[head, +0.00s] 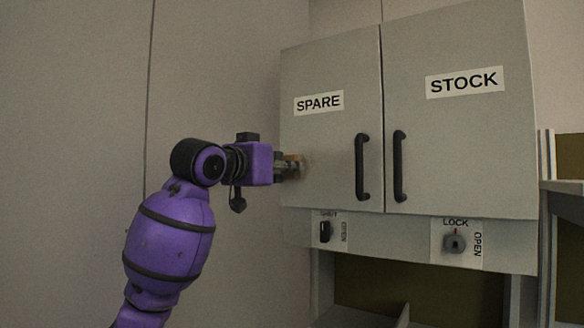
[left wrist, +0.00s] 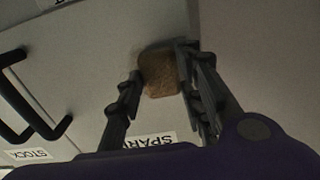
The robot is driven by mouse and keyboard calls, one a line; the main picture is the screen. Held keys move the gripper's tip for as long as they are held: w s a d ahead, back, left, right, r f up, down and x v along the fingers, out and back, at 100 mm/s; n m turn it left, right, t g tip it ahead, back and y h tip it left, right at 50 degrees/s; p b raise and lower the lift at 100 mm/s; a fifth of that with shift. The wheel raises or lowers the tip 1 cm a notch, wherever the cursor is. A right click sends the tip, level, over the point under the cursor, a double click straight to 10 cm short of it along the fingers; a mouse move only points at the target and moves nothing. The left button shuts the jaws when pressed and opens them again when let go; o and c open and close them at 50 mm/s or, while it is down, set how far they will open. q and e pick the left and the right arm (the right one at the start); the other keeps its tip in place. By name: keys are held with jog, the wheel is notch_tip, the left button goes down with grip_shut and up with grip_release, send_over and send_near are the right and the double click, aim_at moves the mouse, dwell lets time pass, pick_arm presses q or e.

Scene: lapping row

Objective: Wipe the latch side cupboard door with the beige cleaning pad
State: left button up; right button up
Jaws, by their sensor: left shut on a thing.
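The wall cupboard has two grey doors. The left door (head: 318,135), labelled SPARE, sits above a small black latch knob (head: 325,231). The right door (head: 460,135) is labelled STOCK and sits above a round lock (head: 454,243). Both doors look shut. My left gripper (head: 288,167) is at the left edge of the SPARE door, shut on the brownish beige pad (head: 297,167). In the left wrist view the pad (left wrist: 160,76) is between the fingers and lies at the door face; firm contact is hard to tell. Faint darker shading shows near the pad. My right gripper is not in view.
Black bar handles stand out from the SPARE door (head: 362,167) and the STOCK door (head: 399,166), to the right of the pad. Below the cupboard are open shelf spaces with a divider (head: 403,316). A plain wall (head: 220,80) is at the left.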

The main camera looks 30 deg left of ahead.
pick_arm(q)
jog(key=shift+s+d+r, duration=0.1)
jog(key=shift+d+r, duration=0.1)
jog(key=shift+d, duration=0.85)
jog(key=shift+s+d+r, duration=0.1)
jog(key=shift+d+r, duration=0.15)
jog(key=shift+d, duration=0.8)
jog(key=shift+d+r, duration=0.2)
jog(key=shift+d, duration=0.85)
jog(key=a, duration=0.7)
jog(key=shift+w+a, duration=0.3)
jog(key=shift+a, duration=0.05)
jog(key=s, duration=0.1)
jog(key=s+d, duration=0.1)
jog(key=s, duration=0.1)
jog(key=s+d, duration=0.1)
jog(key=shift+s+r, duration=0.1)
jog(key=shift+s, duration=0.25)
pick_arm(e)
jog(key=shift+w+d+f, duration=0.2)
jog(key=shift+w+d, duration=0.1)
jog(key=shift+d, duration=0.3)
